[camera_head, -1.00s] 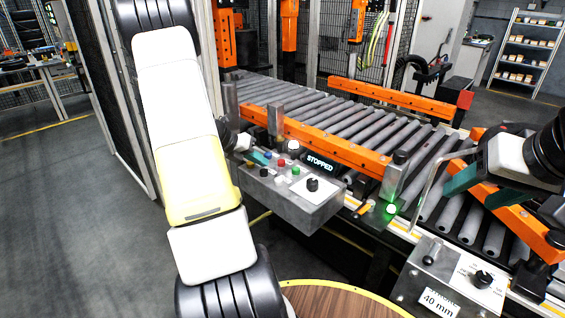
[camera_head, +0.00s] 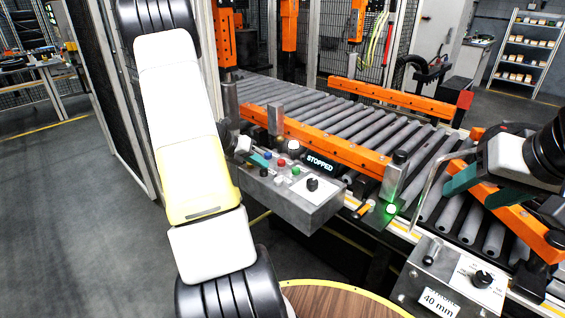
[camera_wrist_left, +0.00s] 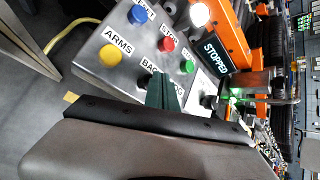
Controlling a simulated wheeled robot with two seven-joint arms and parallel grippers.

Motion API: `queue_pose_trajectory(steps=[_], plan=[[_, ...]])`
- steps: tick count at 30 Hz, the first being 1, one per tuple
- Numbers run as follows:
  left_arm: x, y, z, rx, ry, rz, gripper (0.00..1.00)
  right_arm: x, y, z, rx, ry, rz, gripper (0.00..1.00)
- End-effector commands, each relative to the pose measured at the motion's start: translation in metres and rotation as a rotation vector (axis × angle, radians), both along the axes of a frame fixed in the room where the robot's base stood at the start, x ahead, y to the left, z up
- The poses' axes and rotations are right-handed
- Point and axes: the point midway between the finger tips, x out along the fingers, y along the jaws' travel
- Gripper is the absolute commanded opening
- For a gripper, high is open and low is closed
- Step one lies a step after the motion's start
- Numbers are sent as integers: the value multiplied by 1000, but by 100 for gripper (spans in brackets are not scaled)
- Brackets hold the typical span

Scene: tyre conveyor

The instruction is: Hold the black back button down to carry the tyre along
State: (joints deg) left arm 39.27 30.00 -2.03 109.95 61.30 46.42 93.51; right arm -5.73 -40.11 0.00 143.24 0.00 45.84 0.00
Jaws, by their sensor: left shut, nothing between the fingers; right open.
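The control box (camera_head: 300,196) shows several coloured buttons and a knob. Its black back button (camera_head: 263,173) is at the front edge in the head view. My left gripper (camera_head: 260,159) is shut and empty, its teal tip just over the panel beside this button. In the left wrist view the teal fingers (camera_wrist_left: 163,92) cover the spot below the partly hidden BACK label (camera_wrist_left: 149,66), so I cannot tell whether they touch the button. My right gripper (camera_head: 484,189) is open over the right-hand rollers. No tyre is visible on the conveyor.
The display (camera_head: 320,162) reads STOPPED. The roller conveyor (camera_head: 330,115) has orange rails (camera_head: 335,142). A green lamp (camera_head: 391,209) is lit. A second box (camera_head: 450,280) with a 40 mm label stands at lower right, below a bent metal bar. A round wooden top (camera_head: 340,302) is in front.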

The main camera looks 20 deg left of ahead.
Motion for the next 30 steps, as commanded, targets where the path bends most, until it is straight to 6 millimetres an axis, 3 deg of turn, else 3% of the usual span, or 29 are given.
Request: queue_pose_trajectory(steps=[30], plan=[[0,0,-9,0,1,0,0,0,0,0,0,0,0,56]])
